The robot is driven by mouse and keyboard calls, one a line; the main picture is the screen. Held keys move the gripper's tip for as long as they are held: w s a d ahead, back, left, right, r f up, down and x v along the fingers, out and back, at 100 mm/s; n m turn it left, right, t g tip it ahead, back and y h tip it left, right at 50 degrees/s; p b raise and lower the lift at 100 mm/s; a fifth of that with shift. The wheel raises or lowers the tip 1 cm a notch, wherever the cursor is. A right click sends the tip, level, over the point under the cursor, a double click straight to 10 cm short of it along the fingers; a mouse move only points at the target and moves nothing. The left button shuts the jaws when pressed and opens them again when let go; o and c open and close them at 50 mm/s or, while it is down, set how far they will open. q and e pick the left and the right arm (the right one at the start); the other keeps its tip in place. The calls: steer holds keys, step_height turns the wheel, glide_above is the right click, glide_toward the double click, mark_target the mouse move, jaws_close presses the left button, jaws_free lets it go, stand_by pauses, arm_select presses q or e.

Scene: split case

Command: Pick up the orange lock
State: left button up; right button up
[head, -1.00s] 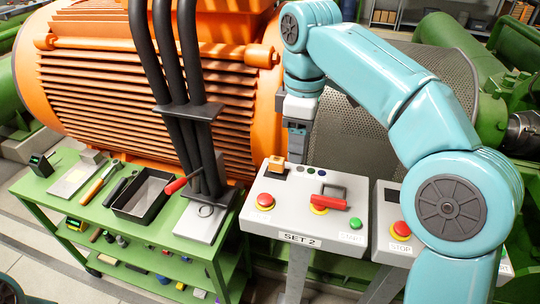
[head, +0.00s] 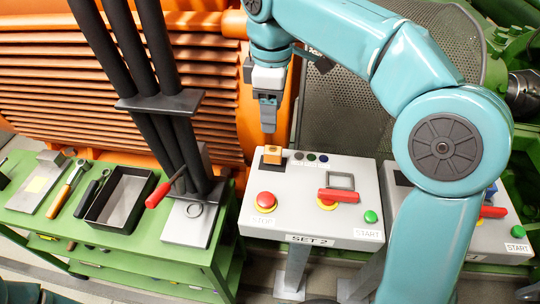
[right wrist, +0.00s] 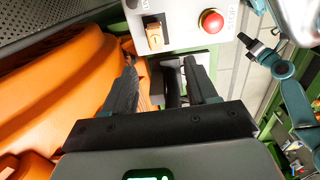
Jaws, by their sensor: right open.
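The orange lock (head: 272,153) is a small orange block on a dark plate at the back left of the SET 2 panel (head: 345,229). In the right wrist view the lock (right wrist: 154,36) shows beyond my fingertips, near the panel's edge. My right gripper (head: 268,122) points down above and slightly behind the lock, apart from it. In the right wrist view the right gripper (right wrist: 160,75) has its two dark fingers apart with nothing between them.
The panel carries a red stop button (head: 265,200), a red-handled switch (head: 343,195) and a green start button (head: 371,216). Thick black cables (head: 165,110) rise left of the panel. A green tool cart (head: 150,238) holds a black tray (head: 119,198). A large orange machine (head: 60,70) stands behind.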

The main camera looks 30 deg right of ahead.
steer(key=b, duration=0.1)
glide_above(273, 149)
steer(key=f, duration=0.7)
steer(key=shift+w, duration=0.35)
steer(key=shift+s+a+f, duration=0.15)
steer(key=shift+s+f, duration=0.05)
steer(key=shift+s, duration=0.05)
steer(key=shift+s+a, duration=0.1)
steer(key=shift+s, duration=0.25)
steer(key=f, duration=0.5)
steer(key=shift+w+d+f+b, duration=0.1)
steer(key=shift+w+d+b, duration=0.2)
steer(key=shift+b, duration=0.1)
steer(key=shift+s+a+f, duration=0.1)
steer(key=shift+s, duration=0.15)
steer(key=shift+w+f, duration=0.1)
steer(key=shift+w, duration=0.15)
steer(key=shift+c, duration=0.9)
steer(key=c, duration=0.5)
jaws_close()
arm_select(q)
steer(key=x, duration=0.2)
steer(key=shift+a+f, duration=0.15)
steer(key=shift+f, duration=0.2)
